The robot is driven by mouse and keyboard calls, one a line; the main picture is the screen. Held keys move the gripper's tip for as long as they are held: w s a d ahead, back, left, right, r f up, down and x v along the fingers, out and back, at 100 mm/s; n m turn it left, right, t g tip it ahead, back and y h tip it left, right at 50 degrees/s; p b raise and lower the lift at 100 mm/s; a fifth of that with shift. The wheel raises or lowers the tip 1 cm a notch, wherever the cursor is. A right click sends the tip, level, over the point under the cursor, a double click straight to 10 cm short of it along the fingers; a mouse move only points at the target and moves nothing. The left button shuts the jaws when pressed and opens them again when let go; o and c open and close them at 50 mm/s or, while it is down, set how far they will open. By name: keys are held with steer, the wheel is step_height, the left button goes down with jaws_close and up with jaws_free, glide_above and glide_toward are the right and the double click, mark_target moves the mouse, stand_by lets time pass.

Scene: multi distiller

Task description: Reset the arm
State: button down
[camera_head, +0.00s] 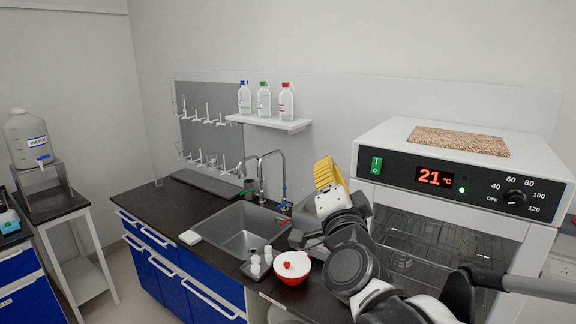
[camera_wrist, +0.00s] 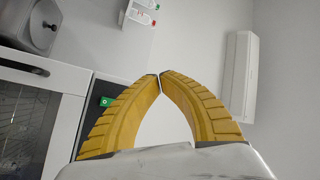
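My arm (camera_head: 352,262) reaches up from the lower right in the head view, in front of the oven. My gripper (camera_head: 326,172) has yellow ribbed fingers and points upward above the counter, to the left of the oven. In the wrist view my gripper's two fingertips (camera_wrist: 159,76) meet or nearly meet, with nothing between them. The gripper is apart from the sink, the shelf and the oven.
A white oven (camera_head: 392,141) with a 21 °C display stands close on the right. A sink (camera_head: 238,232) with taps lies below left; a red-and-white bowl (camera_head: 291,267) sits beside it. A wall shelf (camera_head: 272,123) holds bottles. A water jug (camera_head: 28,140) stands far left.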

steer(key=s+a+f+n+g+y+b, duration=0.1)
steer(key=s+f+n+g+y, duration=0.1)
steer(key=s+f+n+g, duration=0.3)
steer(key=s+f+n+y+b, duration=0.1)
steer(key=f+n+y+b, duration=0.15)
steer(key=f, duration=0.45)
steer(key=s+d+f+n+g+h+b, duration=0.1)
steer(key=s+d+f+g, duration=0.3)
steer(key=s+f, duration=0.4)
steer(key=s+d+f+n+g+h+b, duration=0.1)
steer(key=s+d+f+g+h, duration=0.3)
steer(key=f, duration=0.8)
steer(key=s+d+n, duration=0.1)
steer(key=s+d, duration=0.1)
steer(key=s, duration=0.2)
steer(key=shift+d+f+g+b, duration=0.25)
steer(key=shift+f+g+b, duration=0.05)
steer(key=shift+f, duration=0.05)
steer(key=shift+n, duration=0.25)
